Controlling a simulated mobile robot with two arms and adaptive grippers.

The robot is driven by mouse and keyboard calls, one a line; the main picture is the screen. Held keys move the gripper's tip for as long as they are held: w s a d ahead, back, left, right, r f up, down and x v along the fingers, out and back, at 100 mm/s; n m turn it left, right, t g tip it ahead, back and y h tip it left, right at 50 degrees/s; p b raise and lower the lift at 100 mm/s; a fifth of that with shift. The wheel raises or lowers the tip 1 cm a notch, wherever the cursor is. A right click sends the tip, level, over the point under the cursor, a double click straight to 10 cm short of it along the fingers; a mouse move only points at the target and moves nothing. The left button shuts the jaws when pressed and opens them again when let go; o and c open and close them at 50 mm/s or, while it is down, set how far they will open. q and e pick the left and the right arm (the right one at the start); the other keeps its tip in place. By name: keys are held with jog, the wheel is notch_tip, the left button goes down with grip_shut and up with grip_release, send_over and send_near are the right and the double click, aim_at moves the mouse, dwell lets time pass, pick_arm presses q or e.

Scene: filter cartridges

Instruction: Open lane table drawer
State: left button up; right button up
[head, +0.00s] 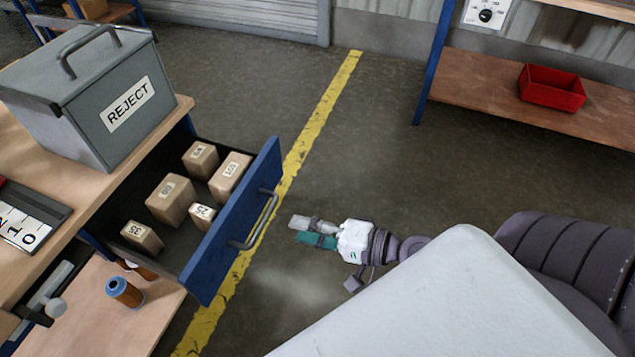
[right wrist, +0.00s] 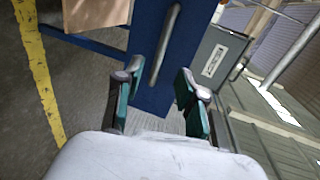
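The lane table drawer (head: 233,222) has a blue front and stands pulled well out from under the wooden table top (head: 70,185). Its grey bar handle (head: 258,225) faces right. Several numbered brown blocks (head: 172,198) are in the drawer. My right gripper (head: 306,231) is to the right of the handle, apart from it. In the right wrist view its teal fingers (right wrist: 158,95) are spread with nothing between them, and the handle (right wrist: 166,45) shows beyond them. My left gripper is not in the head view.
A grey REJECT box (head: 90,95) stands on the table top. A lower shelf holds a brown and blue cartridge (head: 124,292). A red bin (head: 552,88) sits on a shelf at the upper right. The floor around the yellow line (head: 318,120) is clear.

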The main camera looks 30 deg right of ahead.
jog(key=shift+v, duration=1.25)
